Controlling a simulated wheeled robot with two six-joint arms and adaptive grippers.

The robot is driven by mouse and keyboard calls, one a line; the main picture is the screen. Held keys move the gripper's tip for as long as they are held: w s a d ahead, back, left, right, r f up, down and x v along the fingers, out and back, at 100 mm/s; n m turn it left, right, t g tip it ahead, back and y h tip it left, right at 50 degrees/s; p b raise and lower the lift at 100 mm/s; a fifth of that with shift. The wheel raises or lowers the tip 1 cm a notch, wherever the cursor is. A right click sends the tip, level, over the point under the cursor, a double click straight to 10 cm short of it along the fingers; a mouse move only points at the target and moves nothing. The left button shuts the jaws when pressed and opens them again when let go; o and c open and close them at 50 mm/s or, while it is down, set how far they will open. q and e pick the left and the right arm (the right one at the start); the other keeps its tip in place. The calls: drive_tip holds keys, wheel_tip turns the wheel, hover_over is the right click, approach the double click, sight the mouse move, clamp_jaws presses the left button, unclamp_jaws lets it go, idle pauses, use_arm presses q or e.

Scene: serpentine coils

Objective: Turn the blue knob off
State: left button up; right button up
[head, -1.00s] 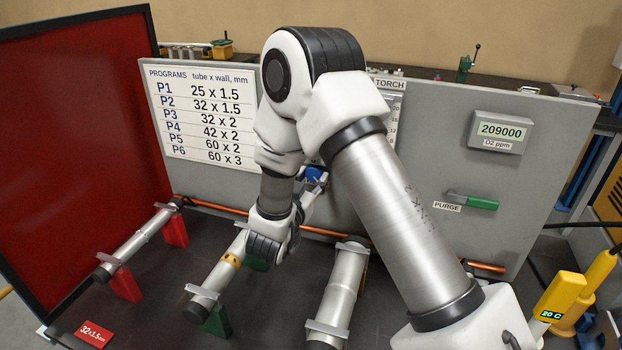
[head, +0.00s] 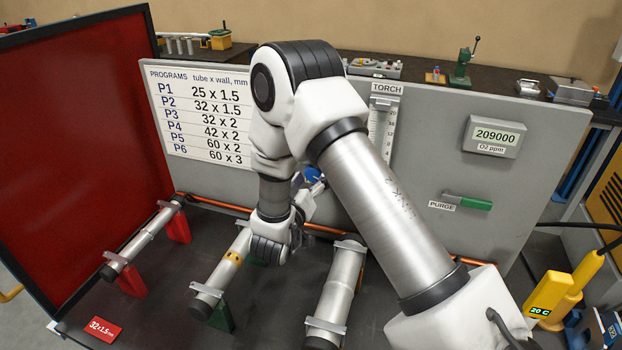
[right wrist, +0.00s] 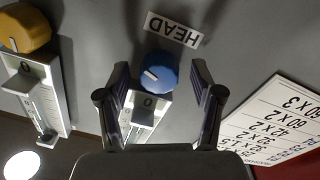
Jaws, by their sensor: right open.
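The blue knob (right wrist: 159,72) is on the grey panel below an upside-down HEAD label (right wrist: 173,30) in the right wrist view. Its white mark points toward the lower left, and a 0 plate (right wrist: 148,104) is just beneath it. My right gripper (right wrist: 160,68) is open, with one finger on each side of the knob and a visible gap on both sides. How far the fingertips are from the panel is hard to tell. In the head view my right arm hides most of this area, leaving a little of the blue knob (head: 312,174) showing. My left gripper is not in view.
An orange-yellow knob (right wrist: 25,28) with its own scale is left of the blue one in the wrist view. A programs board (head: 203,112), a TORCH scale (head: 384,118) and a green PURGE lever (head: 470,202) are on the panel.

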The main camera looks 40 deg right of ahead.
drive_tip(key=v, duration=1.2)
drive_tip(key=shift+f, duration=0.1)
